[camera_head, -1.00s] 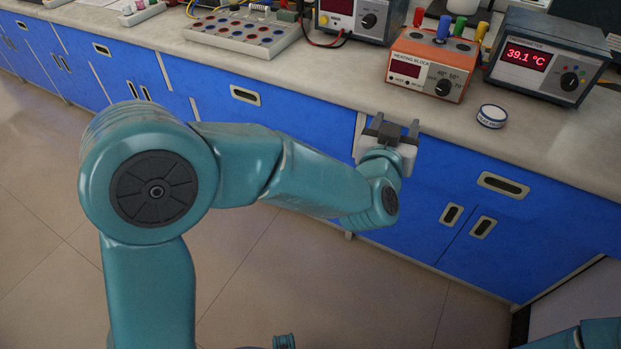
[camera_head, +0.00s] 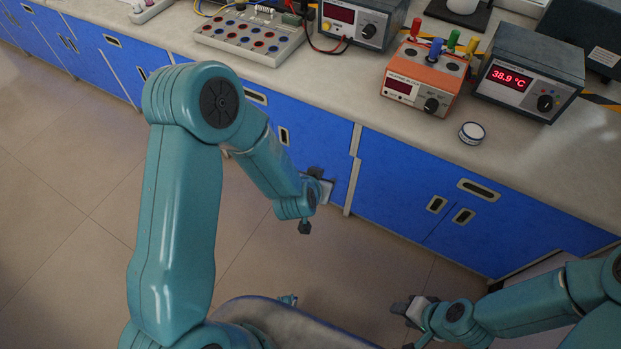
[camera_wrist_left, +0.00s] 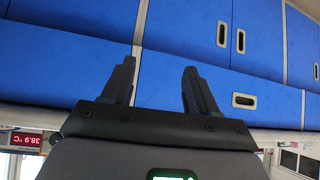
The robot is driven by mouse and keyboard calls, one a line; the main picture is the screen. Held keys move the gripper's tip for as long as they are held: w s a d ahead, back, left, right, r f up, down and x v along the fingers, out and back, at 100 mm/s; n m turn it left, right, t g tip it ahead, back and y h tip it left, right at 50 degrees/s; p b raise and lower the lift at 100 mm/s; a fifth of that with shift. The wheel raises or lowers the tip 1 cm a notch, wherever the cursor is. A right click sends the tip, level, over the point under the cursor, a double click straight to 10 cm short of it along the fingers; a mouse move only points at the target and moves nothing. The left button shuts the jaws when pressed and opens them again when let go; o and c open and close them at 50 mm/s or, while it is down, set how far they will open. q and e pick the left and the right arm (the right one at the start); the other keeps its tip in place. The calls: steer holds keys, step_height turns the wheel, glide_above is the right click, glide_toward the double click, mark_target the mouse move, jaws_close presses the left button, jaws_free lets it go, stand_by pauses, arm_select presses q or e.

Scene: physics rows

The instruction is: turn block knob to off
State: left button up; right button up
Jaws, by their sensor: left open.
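The orange heating block (camera_head: 420,84) stands on the counter in the head view, with colored tubes in its top. Its black knob (camera_head: 431,105) is on the lower right of the front face; its pointer is too small to read. My left gripper (camera_head: 317,176) is low in front of the blue cabinets, below and left of the block, well apart from it. In the left wrist view my left gripper (camera_wrist_left: 158,68) has its fingers apart, with nothing between them. My right gripper (camera_head: 402,308) is low at the bottom right, too small to tell its jaws.
A dark meter (camera_head: 530,75) reading 38.9 °C stands right of the block. A power supply (camera_head: 362,20) and terminal board (camera_head: 250,34) stand left. The counter front (camera_head: 545,150) is mostly clear.

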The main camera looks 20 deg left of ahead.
arm_select(q)
steer(key=s, duration=0.1)
steer(key=s+f+g, duration=0.1)
steer(key=s+p, duration=0.1)
steer(key=shift+a+f, duration=0.1)
steer(key=shift+f, duration=0.2)
arm_select(e)
steer(key=shift+w+a+r, duration=0.1)
steer(key=shift+w+r, duration=0.05)
steer(key=shift+r, duration=0.3)
steer(key=shift+w+a+r, duration=0.1)
steer(key=shift+w+r, duration=0.05)
steer(key=shift+r, duration=0.3)
